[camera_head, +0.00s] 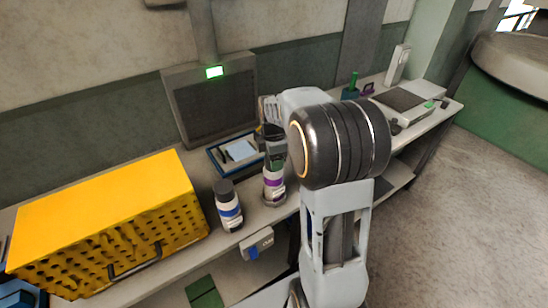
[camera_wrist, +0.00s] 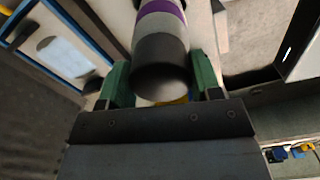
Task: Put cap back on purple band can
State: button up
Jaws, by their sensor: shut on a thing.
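The purple band can (camera_head: 273,186) stands upright on the bench, pale with a purple stripe; its purple band also shows in the wrist view (camera_wrist: 162,12). A dark cap (camera_wrist: 161,68) sits at the can's top end, between the green fingers of my gripper (camera_wrist: 160,88). My gripper (camera_head: 274,160) is shut on the cap, right above the can in the head view. The cap appears to meet the can, but I cannot tell whether it is fully seated. In the head view my gripper largely hides the cap.
A blue band can (camera_head: 228,208) with a dark cap stands close to the left. A yellow perforated crate (camera_head: 110,220) fills the bench's left. A blue-rimmed tray (camera_head: 214,158) lies behind the cans, before a grey panel (camera_head: 212,105). The bench's front edge is close.

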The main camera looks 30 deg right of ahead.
jog(key=o, duration=1.3)
jog(key=shift+c, duration=0.2)
jog(key=shift+r, duration=0.2)
jog(key=shift+r+p, duration=2.75)
jog(key=shift+r, duration=0.6)
jog(key=shift+c, duration=0.2)
grip_shut()
